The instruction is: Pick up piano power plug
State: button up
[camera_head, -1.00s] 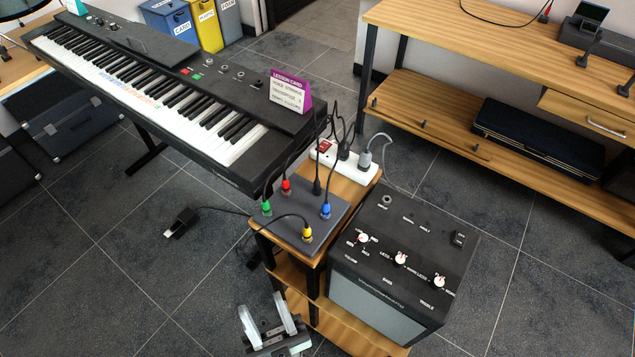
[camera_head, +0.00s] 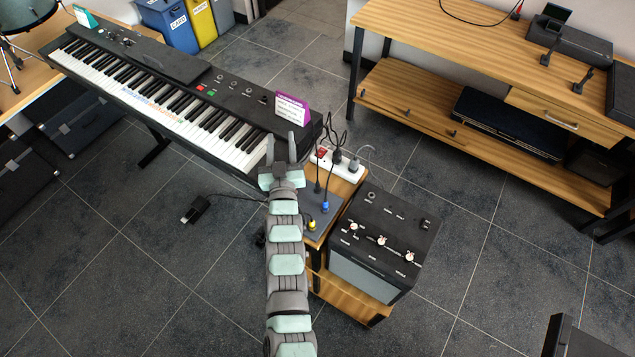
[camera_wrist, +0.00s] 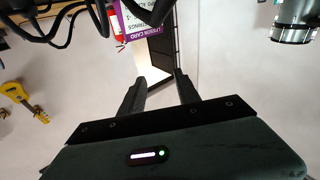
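My gripper (camera_head: 281,142) is open and empty in the head view, over the right end of the piano (camera_head: 160,95). Its two fingers stand apart in the wrist view (camera_wrist: 160,82), with nothing between them. A white power strip (camera_head: 323,164) with a red switch lies on the small wooden stand, just right of the gripper. A black plug (camera_head: 336,157) and a grey plug (camera_head: 354,165) sit upright in it. I cannot tell for sure which is the piano's. Dark cables (camera_wrist: 85,12) show at the top left of the wrist view.
A purple lesson card (camera_head: 294,108) stands on the piano beside the gripper. My arm hides part of the grey cable box (camera_head: 322,222). A black amplifier (camera_head: 392,215) stands right of the stand. A wooden bench (camera_head: 470,60) is at the back right.

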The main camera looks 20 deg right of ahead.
jog(key=w+d+f+g+y, duration=0.1)
jog(key=w, duration=0.1)
jog(key=w+d+f+n+g, duration=0.1)
jog(key=f+g, duration=0.1)
jog(key=w+d+f+g+y, duration=0.1)
jog(key=w+d+g, duration=0.1)
jog(key=shift+w+f+y, duration=0.3)
jog(key=shift+f, duration=0.1)
jog(key=d+f+n+g+y, duration=0.1)
jog(key=n+g, duration=0.1)
jog(key=g, duration=0.1)
jog(key=n+g+y, duration=0.2)
jog(key=g+y, duration=0.1)
jog(key=g, duration=0.5)
send_near(318, 183)
jog(key=shift+g, duration=0.3)
jog(key=f, duration=0.3)
jog(key=w+f, duration=0.1)
jog(key=f, duration=0.2)
jog(key=w+f+b, duration=0.1)
jog(key=f, duration=0.3)
jog(key=shift+a, duration=0.3)
jog(key=shift+c, duration=0.5)
grip_shut()
